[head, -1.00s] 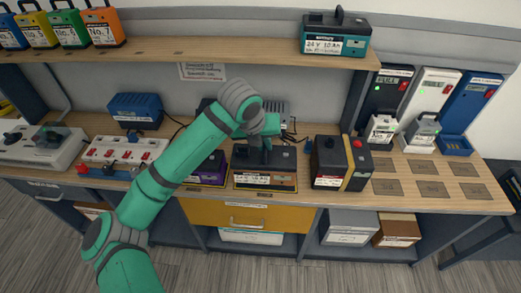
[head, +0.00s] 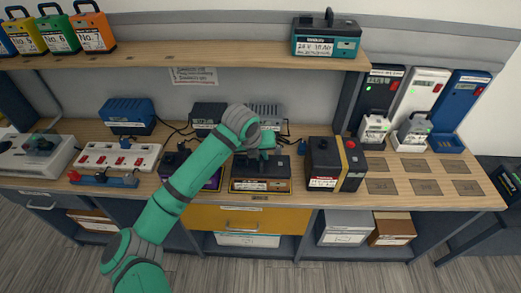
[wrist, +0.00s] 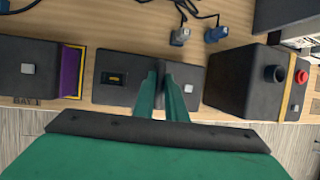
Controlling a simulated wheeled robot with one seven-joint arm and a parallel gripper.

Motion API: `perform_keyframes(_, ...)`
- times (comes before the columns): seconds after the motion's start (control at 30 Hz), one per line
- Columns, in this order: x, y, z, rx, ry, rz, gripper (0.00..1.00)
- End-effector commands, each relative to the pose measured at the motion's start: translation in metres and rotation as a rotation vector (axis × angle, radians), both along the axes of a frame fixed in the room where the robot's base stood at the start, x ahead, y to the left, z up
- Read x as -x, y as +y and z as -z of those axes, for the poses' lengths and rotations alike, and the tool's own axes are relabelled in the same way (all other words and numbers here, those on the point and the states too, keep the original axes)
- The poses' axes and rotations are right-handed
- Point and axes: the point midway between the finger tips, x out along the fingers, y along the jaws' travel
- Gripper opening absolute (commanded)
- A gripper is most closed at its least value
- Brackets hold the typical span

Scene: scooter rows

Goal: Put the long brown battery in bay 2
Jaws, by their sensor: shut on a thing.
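A long dark battery with a brown and orange lower band (head: 260,185) stands on the wooden counter, between a purple-banded battery and a strapped black one. My gripper (head: 266,150) reaches down onto its top from above. In the wrist view, my gripper (wrist: 164,88) is shut on the handle in the middle of the battery (wrist: 125,95), whose top has a small display and a light square button. Behind the counter's right end stand black, white (head: 428,90) and blue chargers; I cannot read which place is bay 2.
The purple-banded battery (head: 203,182) is close on the left and the strapped black battery (head: 325,160) on the right. Small packs sit before the black and white chargers; the blue dock (head: 446,142) looks empty. Flat squares (head: 425,187) lie bare at front right. A shelf (head: 200,60) overhangs.

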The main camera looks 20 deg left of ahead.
Motion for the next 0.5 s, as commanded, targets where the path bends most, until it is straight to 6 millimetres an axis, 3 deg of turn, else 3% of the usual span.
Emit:
perform_keyframes(0.27,-0.001,0.0008,-0.0019,-0.001,-0.007,-0.001,0.0)
perform_keyframes(0.3,-0.0002,0.0005,0.0005,-0.001,-0.002,0.0,0.16)
perform_keyframes(0.37,-0.0001,0.0007,0.0005,-0.001,-0.002,0.0,0.3)
perform_keyframes(0.5,-0.0003,-0.0005,0.0004,0.0,-0.001,0.001,0.3)
